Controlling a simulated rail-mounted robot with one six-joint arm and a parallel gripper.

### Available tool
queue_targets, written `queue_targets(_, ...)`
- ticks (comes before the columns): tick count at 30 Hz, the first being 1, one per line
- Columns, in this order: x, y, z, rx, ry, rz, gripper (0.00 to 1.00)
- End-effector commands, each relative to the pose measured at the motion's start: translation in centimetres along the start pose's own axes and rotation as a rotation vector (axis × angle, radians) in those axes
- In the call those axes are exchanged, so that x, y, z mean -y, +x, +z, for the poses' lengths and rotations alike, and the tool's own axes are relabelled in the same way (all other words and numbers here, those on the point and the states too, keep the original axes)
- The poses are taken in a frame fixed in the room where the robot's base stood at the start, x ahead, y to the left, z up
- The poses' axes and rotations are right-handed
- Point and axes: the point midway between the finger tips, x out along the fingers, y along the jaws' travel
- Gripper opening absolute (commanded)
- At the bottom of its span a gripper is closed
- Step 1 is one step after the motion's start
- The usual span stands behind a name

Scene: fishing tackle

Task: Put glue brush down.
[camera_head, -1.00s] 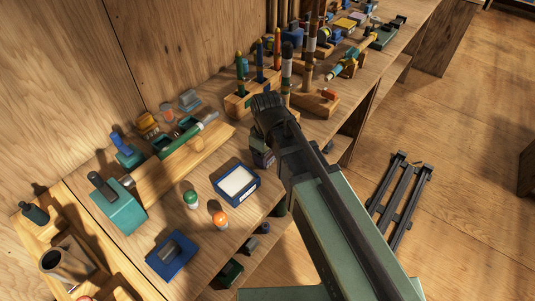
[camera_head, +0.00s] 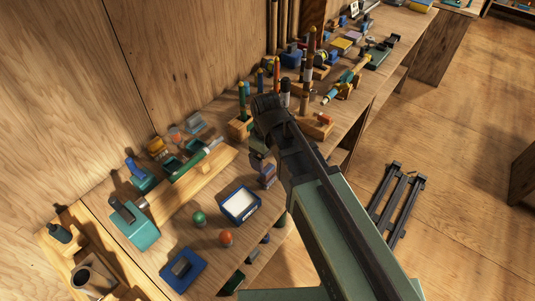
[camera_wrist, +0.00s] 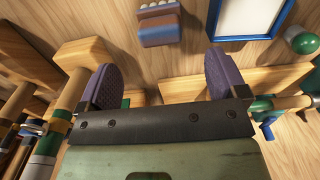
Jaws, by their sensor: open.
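My gripper (camera_wrist: 158,90) is open in the wrist view, its two purple pads wide apart with nothing held between them. In the head view the dark wrist end of my arm covers part of the bench beside a wooden tool rack (camera_head: 239,130). Several upright tools with green, orange and dark handles stand there. I cannot tell which of them, if any, is the glue brush. In the wrist view a wooden block (camera_wrist: 84,52) and long banded handles (camera_wrist: 58,125) lie left of the left pad.
A blue-framed white tray (camera_head: 240,206), a green ball (camera_head: 199,217) and an orange ball (camera_head: 225,237) are on the bench. A blue-and-brown block (camera_wrist: 157,31) lies beyond the pads. A teal reel-like part (camera_wrist: 263,108) is right of them. A teal box (camera_head: 134,228) stands at left.

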Motion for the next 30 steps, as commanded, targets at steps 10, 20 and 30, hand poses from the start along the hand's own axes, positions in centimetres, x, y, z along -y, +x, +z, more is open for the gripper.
queue_targets(10,-1.6,-1.8,4.4,-0.001,0.207,-0.001,0.91)
queue_targets(20,-4.6,-1.7,16.0,-0.008,0.892,-0.004,0.91)
queue_targets(30,-4.6,-1.7,15.9,-0.007,0.885,-0.004,0.91)
